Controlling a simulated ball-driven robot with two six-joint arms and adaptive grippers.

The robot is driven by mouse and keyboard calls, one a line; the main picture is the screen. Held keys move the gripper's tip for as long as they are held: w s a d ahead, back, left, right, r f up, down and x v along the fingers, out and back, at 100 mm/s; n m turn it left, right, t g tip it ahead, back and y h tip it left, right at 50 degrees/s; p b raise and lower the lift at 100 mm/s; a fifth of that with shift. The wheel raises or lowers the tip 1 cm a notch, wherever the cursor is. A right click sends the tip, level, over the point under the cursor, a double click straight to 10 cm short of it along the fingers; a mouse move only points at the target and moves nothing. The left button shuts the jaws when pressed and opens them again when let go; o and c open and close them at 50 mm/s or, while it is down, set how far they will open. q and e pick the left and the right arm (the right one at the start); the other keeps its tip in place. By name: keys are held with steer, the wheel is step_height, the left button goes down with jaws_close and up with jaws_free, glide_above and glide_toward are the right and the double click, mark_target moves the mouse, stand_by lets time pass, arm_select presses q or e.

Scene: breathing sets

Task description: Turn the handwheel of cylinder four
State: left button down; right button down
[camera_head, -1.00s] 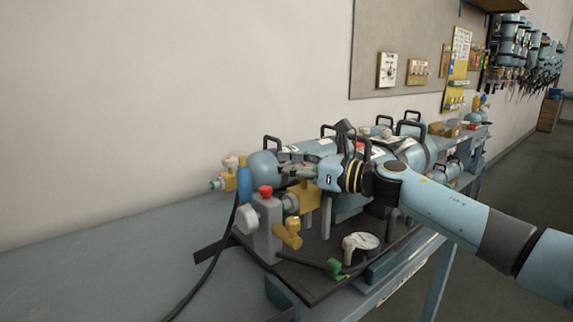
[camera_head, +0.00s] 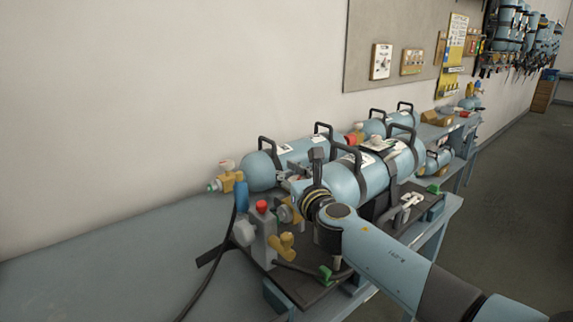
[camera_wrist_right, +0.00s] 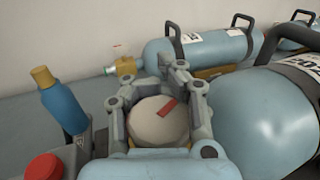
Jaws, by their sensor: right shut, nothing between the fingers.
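A round off-white handwheel (camera_wrist_right: 158,122) with a red mark shows in the right wrist view, in front of the neck end of a large light-blue cylinder (camera_wrist_right: 262,125). I cannot read which cylinder is number four. My right gripper (camera_wrist_right: 174,68) is shut and empty; its finger links frame the handwheel in the picture, and I cannot tell if they touch it. In the head view my right gripper (camera_head: 290,174) is at the valve end of the front cylinder (camera_head: 345,185), and my wrist hides part of it. My left gripper is not in view.
A second cylinder (camera_head: 258,171) with a brass valve (camera_head: 229,181) lies behind, along the wall. A grey block with a red knob (camera_head: 262,207), a blue sleeve (camera_head: 242,196) and a black hose (camera_head: 211,271) are close by. The bench (camera_head: 110,262) is clear at left.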

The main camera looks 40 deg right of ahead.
steer(key=m+g+h, duration=0.1)
steer(key=m+h, duration=0.1)
steer(key=d+m+g+h, duration=0.1)
steer(key=h, duration=0.2)
steer(key=s+m+g+h+b, duration=0.1)
steer(key=m+g+h, duration=0.1)
steer(key=shift+d+f+m+h, duration=0.25)
steer(key=shift+d+m+h, duration=0.05)
steer(key=shift+s+d+m+g+h+b, duration=0.1)
steer(key=shift+s+m+g+h+b, duration=0.15)
steer(key=shift+m+g+h+b, duration=0.45)
stand_by(1.6)
steer(key=c, duration=1)
jaws_free()
steer(key=shift+r+p, duration=0.1)
steer(key=shift+p, duration=0.2)
steer(key=shift+r, duration=0.1)
steer(key=shift+n, duration=0.3)
